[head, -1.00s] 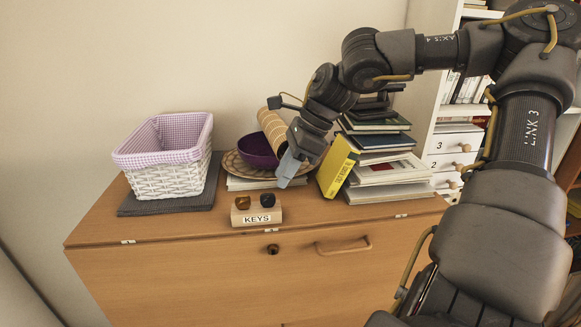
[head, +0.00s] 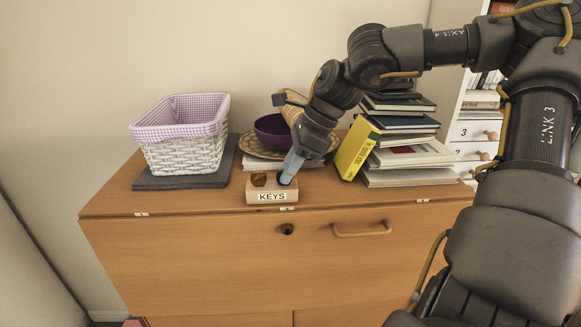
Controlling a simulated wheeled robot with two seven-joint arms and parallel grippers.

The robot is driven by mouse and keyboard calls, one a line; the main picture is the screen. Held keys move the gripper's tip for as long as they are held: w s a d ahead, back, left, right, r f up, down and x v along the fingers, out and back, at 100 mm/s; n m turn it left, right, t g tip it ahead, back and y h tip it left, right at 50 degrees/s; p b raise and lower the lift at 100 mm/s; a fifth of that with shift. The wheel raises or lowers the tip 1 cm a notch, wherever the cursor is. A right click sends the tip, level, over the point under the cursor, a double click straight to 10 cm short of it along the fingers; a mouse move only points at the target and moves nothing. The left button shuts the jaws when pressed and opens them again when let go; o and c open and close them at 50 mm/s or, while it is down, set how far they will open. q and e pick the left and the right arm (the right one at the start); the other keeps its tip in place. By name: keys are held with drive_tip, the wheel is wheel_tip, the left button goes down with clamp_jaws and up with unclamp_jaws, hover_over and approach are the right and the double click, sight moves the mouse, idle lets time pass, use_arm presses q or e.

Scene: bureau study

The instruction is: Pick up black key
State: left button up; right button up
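A wooden key holder (head: 272,197) labelled KEYS stands near the front edge of the bureau top. A brown key head (head: 259,179) sticks up from its left side. The black key (head: 293,184) is at its right side and is mostly hidden behind my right gripper (head: 288,176). The gripper comes down from the upper right, with its grey fingertips right at the black key. I cannot tell whether the fingers touch or enclose the key, or how far apart they are. My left gripper is not in view.
A white wicker basket (head: 185,155) with a checked lining stands on a dark mat at the left. A purple bowl (head: 271,130) on a woven plate is behind the holder. A yellow book (head: 357,150) leans on stacked books (head: 410,177) at the right.

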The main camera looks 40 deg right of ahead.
drive_tip(key=shift+d, duration=0.1)
clamp_jaws()
drive_tip(key=shift+r, duration=0.1)
drive_tip(key=shift+r+p, duration=1.8)
drive_tip(key=shift+r, duration=1.1)
